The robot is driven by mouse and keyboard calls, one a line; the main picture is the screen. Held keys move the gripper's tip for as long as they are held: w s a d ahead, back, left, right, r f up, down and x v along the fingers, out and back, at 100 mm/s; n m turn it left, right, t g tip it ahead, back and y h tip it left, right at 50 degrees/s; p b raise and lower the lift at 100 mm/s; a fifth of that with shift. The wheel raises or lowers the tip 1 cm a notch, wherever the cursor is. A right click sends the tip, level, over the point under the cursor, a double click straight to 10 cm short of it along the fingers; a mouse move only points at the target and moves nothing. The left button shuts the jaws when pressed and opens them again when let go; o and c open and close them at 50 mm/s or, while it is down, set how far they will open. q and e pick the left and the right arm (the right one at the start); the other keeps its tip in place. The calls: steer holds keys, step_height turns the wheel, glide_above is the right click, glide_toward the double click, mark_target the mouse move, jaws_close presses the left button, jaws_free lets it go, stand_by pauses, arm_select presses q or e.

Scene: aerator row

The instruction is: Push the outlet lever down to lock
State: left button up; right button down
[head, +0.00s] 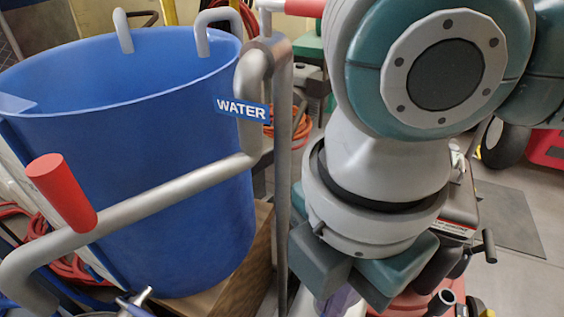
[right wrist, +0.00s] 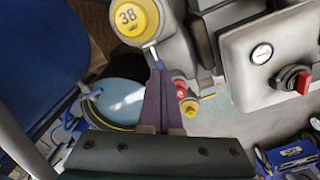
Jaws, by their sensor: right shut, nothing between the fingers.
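A grey pipe (head: 150,203) crosses in front of the blue tank, with a red grip (head: 62,192) tilted up at its left. Another red grip (head: 305,7) is partly cut off at the top edge, by the upright pipe. I cannot tell which of these, if either, is the outlet lever. My right gripper (head: 338,302) points down right of the tank, its fingers partly hidden by its own body. In the right wrist view its purple fingers (right wrist: 160,98) are shut and empty, close to a thin metal rod (right wrist: 152,55) under a yellow cap marked 38 (right wrist: 133,18). My left gripper is out of view.
The large blue tank (head: 150,110) stands on a wooden block (head: 245,270). Clear floor (head: 525,255) lies at right.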

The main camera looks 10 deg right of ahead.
steer(key=shift+f+b, duration=0.65)
steer(key=shift+f, duration=0.65)
steer(key=shift+f+b, duration=0.95)
steer(key=shift+f, duration=0.8)
steer(key=r+p, duration=0.3)
steer(key=p, duration=0.1)
steer(key=s+r+p, duration=0.1)
steer(key=r+p, duration=0.3)
steer(key=p, duration=0.1)
steer(key=a+r+p, duration=0.1)
steer(key=r+p, duration=0.3)
steer(key=shift+s+p, duration=0.3)
steer(key=shift+r, duration=0.15)
